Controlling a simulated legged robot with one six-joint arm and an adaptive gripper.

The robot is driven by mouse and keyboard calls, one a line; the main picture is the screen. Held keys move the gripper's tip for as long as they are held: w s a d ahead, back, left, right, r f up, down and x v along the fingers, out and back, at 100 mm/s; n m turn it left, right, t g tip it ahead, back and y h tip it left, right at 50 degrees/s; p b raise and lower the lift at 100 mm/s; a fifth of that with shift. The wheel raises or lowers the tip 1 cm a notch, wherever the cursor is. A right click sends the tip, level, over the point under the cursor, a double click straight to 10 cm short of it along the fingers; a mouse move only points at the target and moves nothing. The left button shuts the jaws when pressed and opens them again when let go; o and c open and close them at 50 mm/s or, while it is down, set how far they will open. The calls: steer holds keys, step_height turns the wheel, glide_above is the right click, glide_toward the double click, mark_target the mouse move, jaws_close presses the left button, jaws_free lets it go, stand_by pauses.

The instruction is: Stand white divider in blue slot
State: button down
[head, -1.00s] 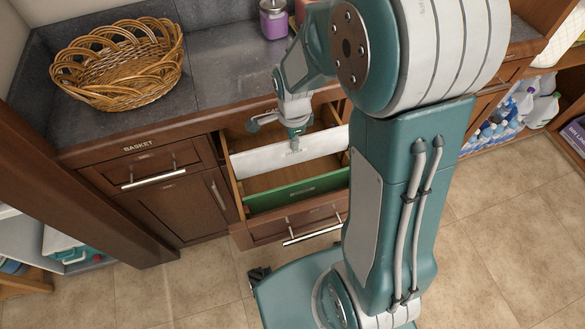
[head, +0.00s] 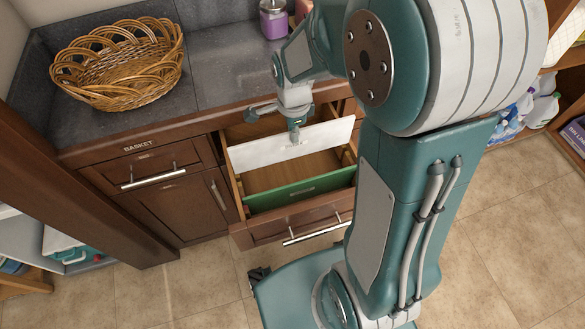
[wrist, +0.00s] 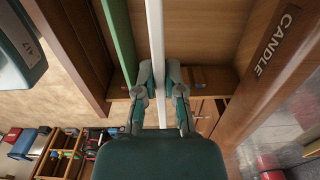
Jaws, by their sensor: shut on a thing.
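The white divider (head: 265,149) is a long thin panel, upright on its long edge across the open drawer (head: 236,190). My gripper (head: 295,137) is shut on its top edge near the middle, from above. In the wrist view the divider (wrist: 157,45) shows edge-on as a white strip between the two fingers of my gripper (wrist: 159,88). A green divider (head: 300,193) stands at the drawer's front; it also shows left of the white one in the wrist view (wrist: 119,40). I cannot clearly make out a blue slot. The divider's lower edge contact is unclear.
Bare wooden drawer floor (head: 285,172) shows between the two dividers. A wicker basket (head: 118,62) and a purple bottle (head: 273,20) stand on the dark counter (head: 225,75) behind. A drawer front labelled CANDLE (wrist: 276,42) is at the right in the wrist view.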

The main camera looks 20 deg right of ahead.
steer(key=w+r, duration=0.3)
steer(key=w, duration=0.4)
steer(key=shift+r, duration=0.2)
steer(key=shift+f, duration=0.1)
steer(key=shift+f, duration=2.85)
step_height(320, 180, down, 9)
steer(key=shift+f, duration=0.2)
stand_by(3.2)
steer(key=c, duration=0.7)
jaws_free()
